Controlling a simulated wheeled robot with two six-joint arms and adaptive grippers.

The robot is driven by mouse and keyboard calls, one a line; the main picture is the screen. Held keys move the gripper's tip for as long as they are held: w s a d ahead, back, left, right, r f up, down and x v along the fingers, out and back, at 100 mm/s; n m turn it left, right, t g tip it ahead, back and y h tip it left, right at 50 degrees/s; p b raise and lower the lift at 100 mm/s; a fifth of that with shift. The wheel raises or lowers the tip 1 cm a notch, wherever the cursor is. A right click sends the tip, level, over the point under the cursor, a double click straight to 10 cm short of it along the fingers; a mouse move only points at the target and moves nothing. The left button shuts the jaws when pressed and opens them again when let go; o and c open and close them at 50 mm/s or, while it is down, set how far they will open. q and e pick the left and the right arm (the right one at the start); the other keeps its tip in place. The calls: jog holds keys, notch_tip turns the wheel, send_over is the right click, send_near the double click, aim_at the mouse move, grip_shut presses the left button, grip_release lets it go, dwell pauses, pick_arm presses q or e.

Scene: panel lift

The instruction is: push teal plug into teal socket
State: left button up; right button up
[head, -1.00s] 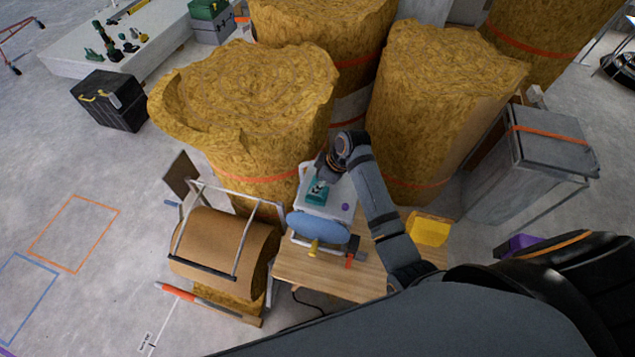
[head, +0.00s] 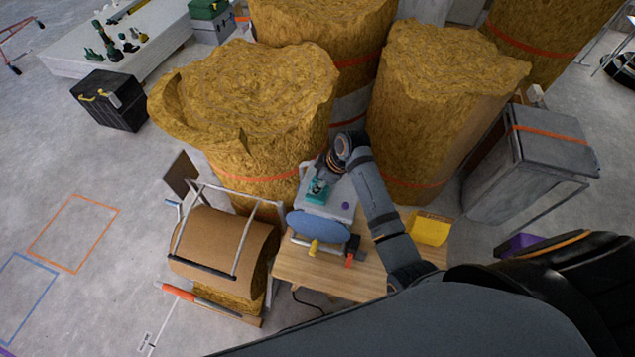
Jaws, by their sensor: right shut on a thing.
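The teal piece (head: 317,191) shows on the top of a light grey box (head: 338,213) on the wooden table. At this size I cannot tell plug from socket, nor how far one sits in the other. My right gripper (head: 321,178) points down at the teal piece, shut on the teal plug, with its fingers small and partly hidden by the wrist. My left gripper is not in view.
A blue rounded object (head: 318,226) lies at the box's front. Tall insulation rolls (head: 250,110) crowd behind. Bare wood shows in front.

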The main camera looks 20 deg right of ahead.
jog(key=shift+f, duration=0.2)
jog(key=o, duration=0.6)
jog(key=shift+s, duration=0.1)
jog(key=o, duration=0.5)
jog(key=shift+o, duration=0.2)
jog(key=v, duration=1.2)
